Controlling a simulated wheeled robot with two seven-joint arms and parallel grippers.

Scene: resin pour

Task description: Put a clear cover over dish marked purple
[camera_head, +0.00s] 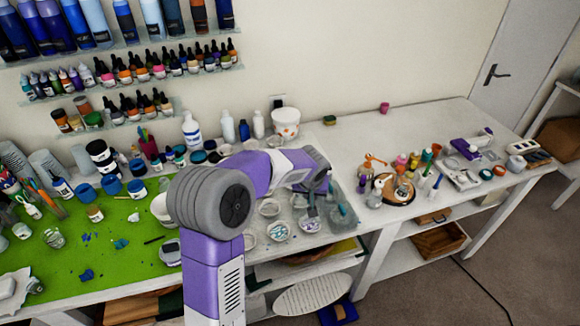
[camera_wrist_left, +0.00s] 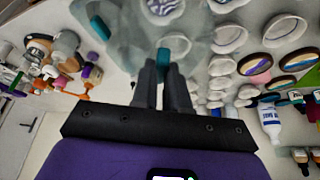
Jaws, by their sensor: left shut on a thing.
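My left gripper (camera_wrist_left: 164,68) is shut on the teal knob of a clear cover (camera_wrist_left: 135,40), whose see-through body spreads beyond the fingertips in the left wrist view. A round white dish with a purple swirl (camera_wrist_left: 163,9) shows at the top edge of that view, past the cover. I cannot tell whether the cover touches it. In the head view my left gripper (camera_head: 318,187) is over the white table, just behind small round dishes. One swirled dish (camera_head: 278,231) is left of it; another (camera_head: 309,225) lies just in front. My right gripper is not in view.
Another teal handle (camera_wrist_left: 100,27) shows in the left wrist view. Several small round dishes (camera_head: 269,207) crowd the table around the gripper. A white tub (camera_head: 286,122) stands behind; a round wooden board (camera_head: 403,191) with bottles stands to the right. A green mat (camera_head: 130,260) covers the left.

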